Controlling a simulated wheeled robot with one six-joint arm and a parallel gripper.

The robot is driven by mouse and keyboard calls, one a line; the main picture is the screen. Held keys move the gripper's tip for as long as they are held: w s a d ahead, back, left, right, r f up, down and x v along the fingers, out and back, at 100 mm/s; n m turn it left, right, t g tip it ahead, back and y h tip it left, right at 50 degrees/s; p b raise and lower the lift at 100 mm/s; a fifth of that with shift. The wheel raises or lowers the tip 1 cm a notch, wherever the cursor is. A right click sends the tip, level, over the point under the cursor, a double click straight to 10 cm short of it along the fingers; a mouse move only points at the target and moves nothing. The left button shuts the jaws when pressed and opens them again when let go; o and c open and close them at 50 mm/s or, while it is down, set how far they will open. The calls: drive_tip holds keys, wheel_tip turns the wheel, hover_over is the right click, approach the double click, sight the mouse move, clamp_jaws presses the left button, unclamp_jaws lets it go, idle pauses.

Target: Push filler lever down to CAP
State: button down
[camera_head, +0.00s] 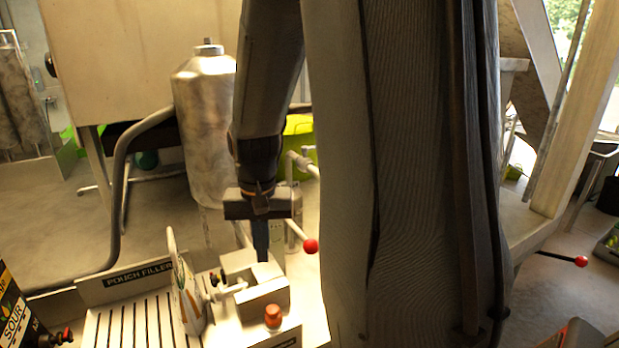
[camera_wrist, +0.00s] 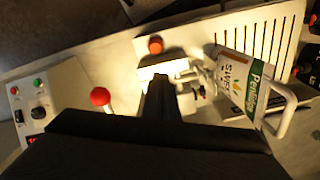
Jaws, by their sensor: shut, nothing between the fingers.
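The filler lever is most likely the pale rod with a red ball (camera_head: 311,246) beside the pouch filler (camera_head: 138,275). Its ball (camera_wrist: 100,96) also shows in the wrist view, left of my fingers. My gripper (camera_head: 261,256) points down over the white filler block, just left of the lever in the head view. It is shut and empty; its fingertips (camera_wrist: 159,82) are together, apart from the ball. A printed pouch (camera_head: 183,290) stands upright at the nozzle; it also shows in the wrist view (camera_wrist: 248,85). I cannot read any CAP mark.
An orange-red knob (camera_head: 273,316) sits at the front of the filler block. A control panel (camera_wrist: 30,112) with buttons is at the left in the wrist view. A metal tank (camera_head: 207,105) stands behind. A second red-ball lever (camera_head: 581,261) is far right. My arm hides much of the middle.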

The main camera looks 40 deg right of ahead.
sight(311, 240)
drive_tip(key=s+d+r+m+p, duration=0.1)
drive_tip(key=d+r+m+p, duration=0.55)
drive_tip(key=d, duration=0.75)
drive_tip(key=shift+m+g, duration=0.3)
drive_tip(key=shift+m, duration=0.15)
drive_tip(key=shift+a+f+b, duration=0.2)
drive_tip(key=shift+f+b, duration=2.3)
drive_tip(key=shift+b, duration=0.6)
drive_tip(key=shift+a+f+b, duration=0.15)
drive_tip(key=shift+f+b, duration=2.35)
drive_tip(key=shift+b, duration=0.55)
drive_tip(key=shift+w+d+f+b, duration=0.15)
drive_tip(key=shift+f+b, duration=0.1)
drive_tip(key=shift+f, duration=0.35)
drive_tip(key=shift+w+a+f+b, duration=0.15)
drive_tip(key=shift+f+b, duration=0.15)
drive_tip(key=shift+f, duration=0.3)
drive_tip(key=shift+w+d+f+b, duration=0.15)
drive_tip(key=shift+f+b, duration=0.1)
drive_tip(key=shift+f, duration=0.35)
drive_tip(key=shift+r, duration=0.1)
wheel_tip(311, 240, up, 10)
drive_tip(key=p, duration=0.8)
drive_tip(key=shift+p, duration=0.4)
